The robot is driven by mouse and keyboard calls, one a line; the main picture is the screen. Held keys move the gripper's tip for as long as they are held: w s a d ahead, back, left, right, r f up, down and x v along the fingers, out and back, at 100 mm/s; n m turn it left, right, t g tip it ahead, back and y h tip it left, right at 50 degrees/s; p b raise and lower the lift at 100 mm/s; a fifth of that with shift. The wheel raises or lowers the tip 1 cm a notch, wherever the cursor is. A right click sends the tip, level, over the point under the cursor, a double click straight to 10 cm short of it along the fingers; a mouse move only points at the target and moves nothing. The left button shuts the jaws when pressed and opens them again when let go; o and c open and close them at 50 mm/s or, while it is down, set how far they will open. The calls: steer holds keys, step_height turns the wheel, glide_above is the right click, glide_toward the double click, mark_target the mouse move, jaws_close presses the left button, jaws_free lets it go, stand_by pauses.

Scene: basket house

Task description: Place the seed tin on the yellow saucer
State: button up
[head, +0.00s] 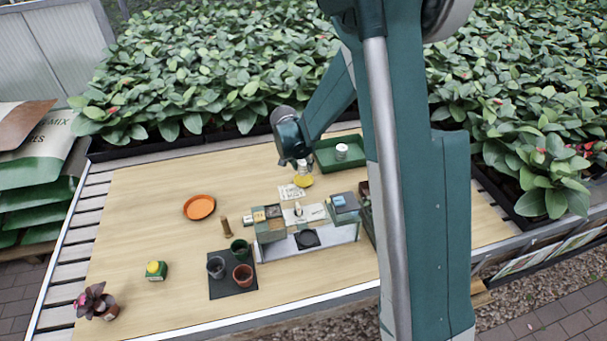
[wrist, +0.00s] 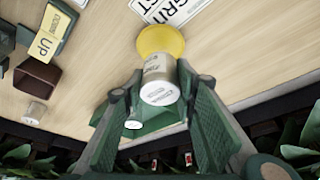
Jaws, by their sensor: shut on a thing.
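The seed tin (wrist: 160,84), a small pale cylinder with printing on it, is between the fingers of my gripper (head: 301,163), which is shut on it. In the wrist view the tin overlaps the near edge of the yellow saucer (wrist: 160,40). The saucer also shows in the head view (head: 304,182), just below my gripper, flat on the table. I cannot tell whether the tin touches the saucer. In the head view the tin is small and partly hidden by my gripper.
A green tray (head: 325,165) with a white tin (head: 341,152) stands right behind the saucer. A printed card (head: 291,192) lies in front of it, then a crowded organizer (head: 270,232). An orange dish (head: 199,207) lies left, with clear table around it.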

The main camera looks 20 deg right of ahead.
mark_target(303, 172)
steer(key=shift+f, duration=0.3)
steer(key=shift+f+b, duration=0.35)
steer(key=shift+f, duration=1.5)
steer(key=shift+f, duration=0.15)
steer(key=o, duration=0.9)
steer(key=shift+p+v, duration=0.95)
steer(key=shift+v, duration=5.2)
